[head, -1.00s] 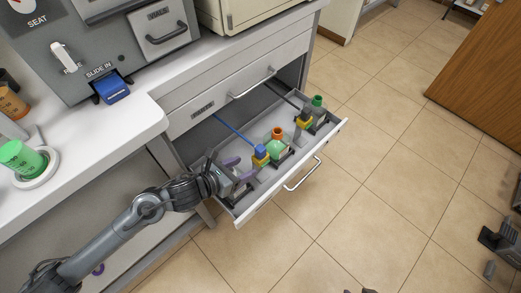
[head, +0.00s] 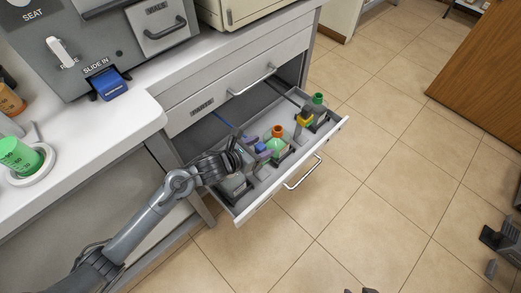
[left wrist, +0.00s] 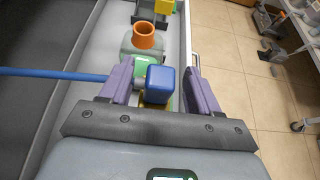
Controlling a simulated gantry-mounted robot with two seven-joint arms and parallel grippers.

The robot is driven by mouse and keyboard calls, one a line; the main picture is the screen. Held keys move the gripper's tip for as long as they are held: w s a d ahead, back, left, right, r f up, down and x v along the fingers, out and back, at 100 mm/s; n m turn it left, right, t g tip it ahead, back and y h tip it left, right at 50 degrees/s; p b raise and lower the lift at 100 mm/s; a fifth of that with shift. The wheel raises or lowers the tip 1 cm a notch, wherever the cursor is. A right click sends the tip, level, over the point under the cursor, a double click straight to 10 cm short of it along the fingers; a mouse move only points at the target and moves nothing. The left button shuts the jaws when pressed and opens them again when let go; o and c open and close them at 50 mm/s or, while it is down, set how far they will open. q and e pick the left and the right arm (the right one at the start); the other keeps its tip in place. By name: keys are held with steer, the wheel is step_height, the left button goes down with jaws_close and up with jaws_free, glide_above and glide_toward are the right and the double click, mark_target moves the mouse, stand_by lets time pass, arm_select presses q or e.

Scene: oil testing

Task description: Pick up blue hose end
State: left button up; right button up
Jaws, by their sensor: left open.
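The blue hose end (head: 260,148) is a small blue block inside the open drawer. In the left wrist view the blue hose end (left wrist: 160,84) stands between the two purple fingers of my left gripper (left wrist: 155,80). A blue hose (left wrist: 50,74) runs off to the left from behind the left finger. My left gripper (head: 256,150) is open, reaching over the drawer from the left with a finger on each side of the block.
The counter (head: 95,135) is at the left. Tiled floor right of the drawer is clear.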

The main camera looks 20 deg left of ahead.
arm_select(q)
steer(key=shift+x, duration=1.2)
steer(key=shift+c, duration=0.2)
steer(key=c, duration=1)
steer(key=shift+r, duration=0.15)
